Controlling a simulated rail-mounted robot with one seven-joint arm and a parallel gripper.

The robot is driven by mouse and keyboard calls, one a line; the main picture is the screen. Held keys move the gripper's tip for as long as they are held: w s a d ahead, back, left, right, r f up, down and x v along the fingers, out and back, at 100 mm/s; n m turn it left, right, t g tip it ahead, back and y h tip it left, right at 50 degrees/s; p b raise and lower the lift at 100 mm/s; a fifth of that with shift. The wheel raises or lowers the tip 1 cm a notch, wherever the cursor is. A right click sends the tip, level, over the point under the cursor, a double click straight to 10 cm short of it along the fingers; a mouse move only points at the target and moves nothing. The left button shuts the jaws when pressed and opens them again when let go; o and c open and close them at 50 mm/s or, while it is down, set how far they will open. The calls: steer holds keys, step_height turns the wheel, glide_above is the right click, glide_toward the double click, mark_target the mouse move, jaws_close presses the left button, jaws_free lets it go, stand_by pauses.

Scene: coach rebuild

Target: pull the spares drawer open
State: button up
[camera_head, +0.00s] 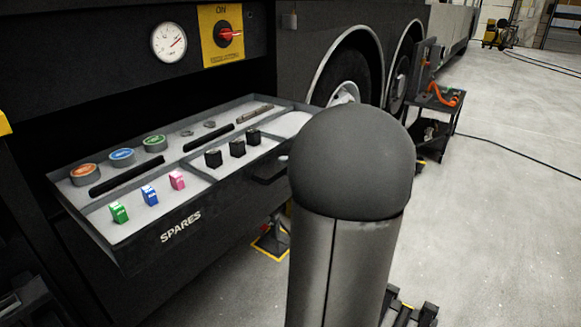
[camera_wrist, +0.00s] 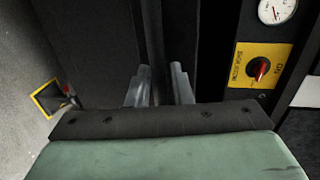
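The spares drawer (camera_head: 128,256) stands pulled out from the dark cabinet, with its inside showing and "SPARES" on its front. Its dark handle (camera_head: 270,178) is on the right part of the front, partly covered by my arm. My gripper is hidden in the head view. In the wrist view my gripper (camera_wrist: 161,70) has its two pale fingers apart. A dark bar-like strip shows between and beyond them; I cannot tell whether it is the handle or whether the fingers touch it.
The drawer holds round tins (camera_head: 122,157), small coloured boxes (camera_head: 149,195) and black pieces (camera_head: 237,147). A gauge (camera_head: 169,42) and a red switch (camera_head: 230,34) are above. A tool cart (camera_head: 437,103) stands behind at right. Open floor (camera_head: 490,215) lies right.

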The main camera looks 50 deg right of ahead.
steer(key=shift+o, duration=0.4)
steer(key=shift+s+d, duration=0.1)
steer(key=shift+s, duration=0.15)
steer(key=v, duration=1.7)
steer(key=shift+p, duration=0.35)
steer(key=w+a+n+g+y+p, duration=0.3)
steer(key=w+a+g+p, duration=0.1)
steer(key=a, duration=0.7)
steer(key=w+a+n+g+y+p, duration=0.3)
steer(key=w+a+g+p, duration=0.2)
steer(key=a, duration=0.6)
steer(key=s+a+r+n+g+h+p, duration=0.1)
steer(key=s+a+n+g+h+p, duration=0.2)
steer(key=a, duration=0.4)
steer(key=s+a+r+n+g+h+p, duration=0.1)
steer(key=s+a+n+g+h+p, duration=0.2)
steer(key=a+n+h+p, duration=0.2)
steer(key=a+n+p, duration=0.2)
steer(key=a, duration=0.1)
steer(key=shift+s+a+n, duration=0.3)
steer(key=shift+s+a, duration=0.05)
steer(key=shift+s, duration=0.05)
